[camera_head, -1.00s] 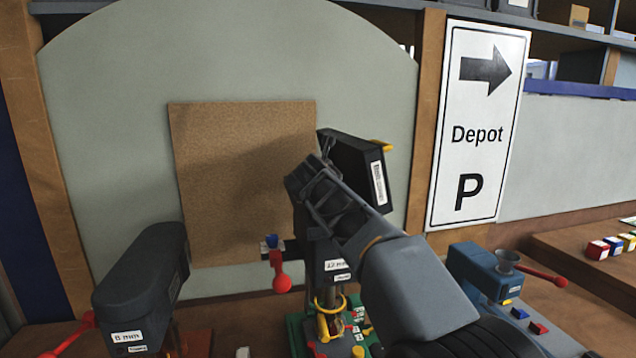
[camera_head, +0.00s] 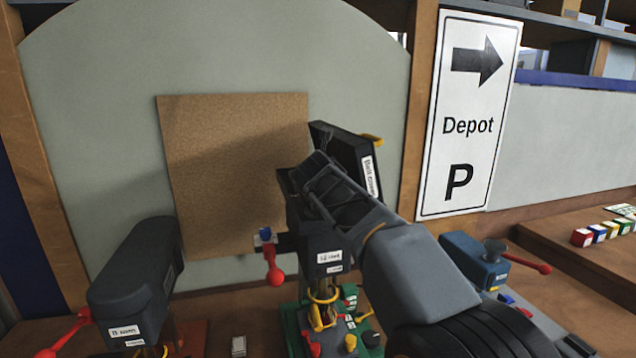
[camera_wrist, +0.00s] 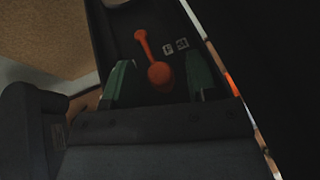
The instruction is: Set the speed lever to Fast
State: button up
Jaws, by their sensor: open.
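In the wrist view an orange-red lever (camera_wrist: 142,42) with a rounded knob (camera_wrist: 159,75) sits on a dark panel. Its thin arm points up and slightly left. Two small white labels (camera_wrist: 175,46) are right of the arm; their text is too small to read surely. My gripper (camera_wrist: 160,82) is open, with one green fingertip on each side of the knob and a visible gap to each. In the head view my gripper (camera_head: 322,190) is at the black head of the middle drill (camera_head: 345,155), hiding part of it; the lever is not visible there.
A dark drill (camera_head: 135,275) with a red handle stands left, a blue machine (camera_head: 475,262) with a red handle right. The middle drill has a red handle knob (camera_head: 274,277) and a green base. A brown board (camera_head: 232,150) and Depot sign (camera_head: 468,120) stand behind.

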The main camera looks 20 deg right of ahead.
jog(key=shift+s, duration=0.1)
jog(key=b+v, duration=0.3)
jog(key=v, duration=1)
jog(key=shift+s+r, duration=0.2)
jog(key=shift+s, duration=0.1)
jog(key=shift+a, duration=0.1)
